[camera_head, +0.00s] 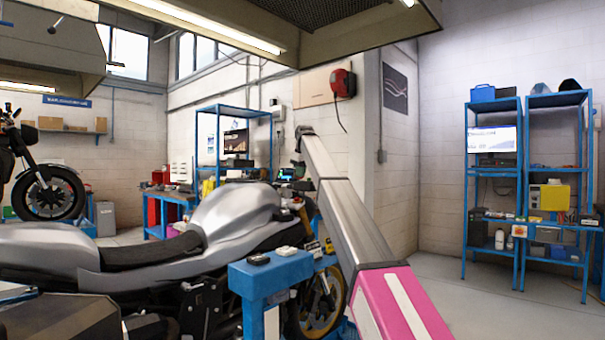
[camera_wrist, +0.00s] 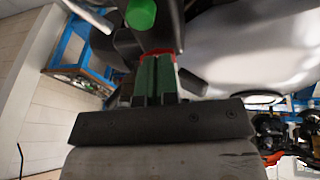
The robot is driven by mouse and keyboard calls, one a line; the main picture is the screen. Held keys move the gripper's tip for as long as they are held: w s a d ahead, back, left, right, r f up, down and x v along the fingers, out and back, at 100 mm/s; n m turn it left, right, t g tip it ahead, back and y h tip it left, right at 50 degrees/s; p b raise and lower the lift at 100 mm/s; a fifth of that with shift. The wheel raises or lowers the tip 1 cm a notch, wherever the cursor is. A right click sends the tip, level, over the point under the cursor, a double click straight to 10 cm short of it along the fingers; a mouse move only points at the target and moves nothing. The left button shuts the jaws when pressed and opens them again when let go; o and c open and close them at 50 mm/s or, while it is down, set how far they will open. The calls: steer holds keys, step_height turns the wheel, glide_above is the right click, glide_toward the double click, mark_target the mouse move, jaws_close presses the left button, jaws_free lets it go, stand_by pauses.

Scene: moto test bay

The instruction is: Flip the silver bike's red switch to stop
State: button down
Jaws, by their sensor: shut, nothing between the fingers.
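The silver bike (camera_head: 235,215) stands at left centre in the head view, with its seat toward the left and its handlebar area partly behind my arm. In the wrist view its silver tank (camera_wrist: 255,45) fills the upper right. My gripper (camera_wrist: 157,60) is shut and empty in the wrist view, its two green-faced fingers together. A red edge (camera_wrist: 158,52) shows right at the fingertips, on a dark handlebar part; it looks like the red switch. Its setting is hidden, and I cannot tell whether the fingers touch it. A round green knob (camera_wrist: 140,14) sits just beyond it.
A blue stand (camera_head: 268,280) with small items on top is beside the bike. Blue shelves (camera_head: 465,190) stand at the right wall and a blue workbench (camera_head: 170,200) at the back. Another bike (camera_head: 45,190) is at far left. The floor (camera_head: 450,275) at right is clear.

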steer(key=shift+s+a+f, duration=0.1)
steer(key=shift+a, duration=0.05)
steer(key=a+v, duration=0.1)
steer(key=v, duration=1.2)
steer(key=shift+s+r, duration=0.2)
steer(key=shift+r, duration=0.25)
steer(key=shift+a, duration=0.15)
